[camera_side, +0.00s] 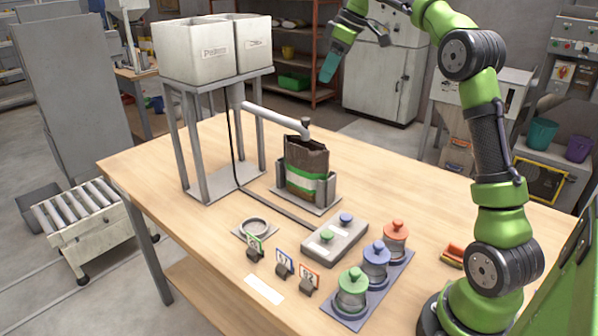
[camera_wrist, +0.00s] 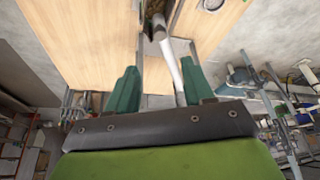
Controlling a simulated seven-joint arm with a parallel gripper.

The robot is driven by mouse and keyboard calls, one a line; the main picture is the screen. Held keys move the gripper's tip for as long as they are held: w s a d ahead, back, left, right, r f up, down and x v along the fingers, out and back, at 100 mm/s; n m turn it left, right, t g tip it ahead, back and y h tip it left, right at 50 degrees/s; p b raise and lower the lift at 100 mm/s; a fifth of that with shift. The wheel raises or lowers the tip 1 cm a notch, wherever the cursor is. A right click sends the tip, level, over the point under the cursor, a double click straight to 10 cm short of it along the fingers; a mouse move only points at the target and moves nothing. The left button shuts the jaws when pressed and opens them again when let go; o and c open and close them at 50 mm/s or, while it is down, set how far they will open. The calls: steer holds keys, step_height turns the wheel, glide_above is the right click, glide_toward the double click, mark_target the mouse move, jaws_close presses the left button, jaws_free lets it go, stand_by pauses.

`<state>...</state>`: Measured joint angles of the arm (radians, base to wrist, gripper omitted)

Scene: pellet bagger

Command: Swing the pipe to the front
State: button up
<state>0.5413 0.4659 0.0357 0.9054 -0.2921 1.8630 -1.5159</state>
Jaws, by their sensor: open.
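The pipe (camera_side: 275,118) is a white tube running from the hopper stand to a downturned end with a dark cap. That end is over a brown bag (camera_side: 306,160) with a green and white band, upright in a grey holder (camera_side: 328,190). My gripper (camera_side: 329,70) is in the air behind and right of the pipe end, apart from it. In the wrist view my gripper (camera_wrist: 161,90) has its teal fingers spread, with nothing held. The pipe (camera_wrist: 171,68) shows beyond and between them, nearer the right finger. The pipe's hopper-side joint is partly hidden.
Two white hoppers (camera_side: 212,50) stand on a grey frame (camera_side: 178,140) at the left. A button box (camera_side: 335,240), jars with coloured lids (camera_side: 376,262), number tags (camera_side: 284,264) and a round dish (camera_side: 255,228) sit at the front. The table (camera_side: 400,165) is clear right of the bag.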

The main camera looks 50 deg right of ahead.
mark_target(308, 119)
steer(key=x, duration=1.3)
steer(key=shift+w+a+f, duration=0.1)
steer(key=shift+w+f, duration=0.05)
steer(key=shift+c, duration=0.3)
jaws_close()
